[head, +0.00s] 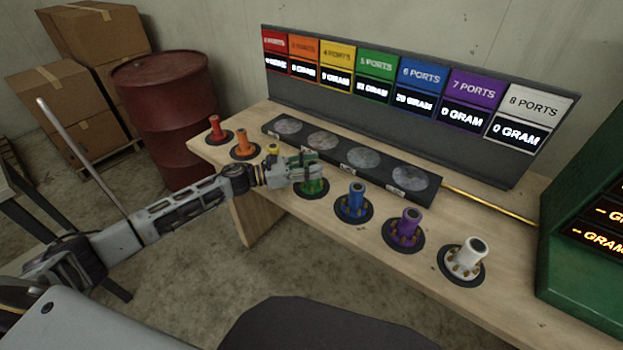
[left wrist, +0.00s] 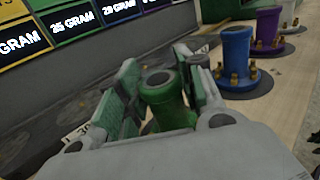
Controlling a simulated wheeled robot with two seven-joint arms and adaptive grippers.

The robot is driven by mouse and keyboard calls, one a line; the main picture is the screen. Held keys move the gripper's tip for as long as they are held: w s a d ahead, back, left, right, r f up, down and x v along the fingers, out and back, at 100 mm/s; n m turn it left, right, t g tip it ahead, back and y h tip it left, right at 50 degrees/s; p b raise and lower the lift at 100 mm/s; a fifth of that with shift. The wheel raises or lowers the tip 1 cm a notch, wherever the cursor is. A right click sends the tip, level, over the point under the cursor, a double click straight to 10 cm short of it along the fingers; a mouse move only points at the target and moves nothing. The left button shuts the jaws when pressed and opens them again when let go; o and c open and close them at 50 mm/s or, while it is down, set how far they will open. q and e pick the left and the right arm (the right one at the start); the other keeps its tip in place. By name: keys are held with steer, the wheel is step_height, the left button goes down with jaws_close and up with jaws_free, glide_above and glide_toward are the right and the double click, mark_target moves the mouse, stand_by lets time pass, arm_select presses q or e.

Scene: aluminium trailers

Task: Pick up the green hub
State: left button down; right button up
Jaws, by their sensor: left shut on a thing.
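The green hub (head: 313,187) stands upright in the middle of the row on the wooden bench. In the left wrist view its green tube (left wrist: 163,97) rises between the two fingers. My left gripper (head: 308,168) is shut on the upper tube of the green hub, and the fingers also show in the left wrist view (left wrist: 160,85). The hub's base is partly hidden by my gripper. My right gripper is not in view.
Red (head: 216,130), orange (head: 242,145), yellow (head: 272,151), blue (head: 355,200), purple (head: 406,226) and white (head: 468,256) hubs stand in the same row. A dark tray (head: 452,191) with round discs lies behind. A port sign board (head: 400,120) stands at the back.

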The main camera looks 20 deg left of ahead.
arm_select(q)
steer(key=shift+r, duration=0.25)
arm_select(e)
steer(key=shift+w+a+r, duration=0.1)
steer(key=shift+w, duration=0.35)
arm_select(q)
steer(key=shift+r, duration=0.45)
step_height(320, 180, up, 8)
steer(key=shift+f+p, duration=0.25)
steer(key=shift+p, duration=0.1)
steer(key=shift+r, duration=0.7)
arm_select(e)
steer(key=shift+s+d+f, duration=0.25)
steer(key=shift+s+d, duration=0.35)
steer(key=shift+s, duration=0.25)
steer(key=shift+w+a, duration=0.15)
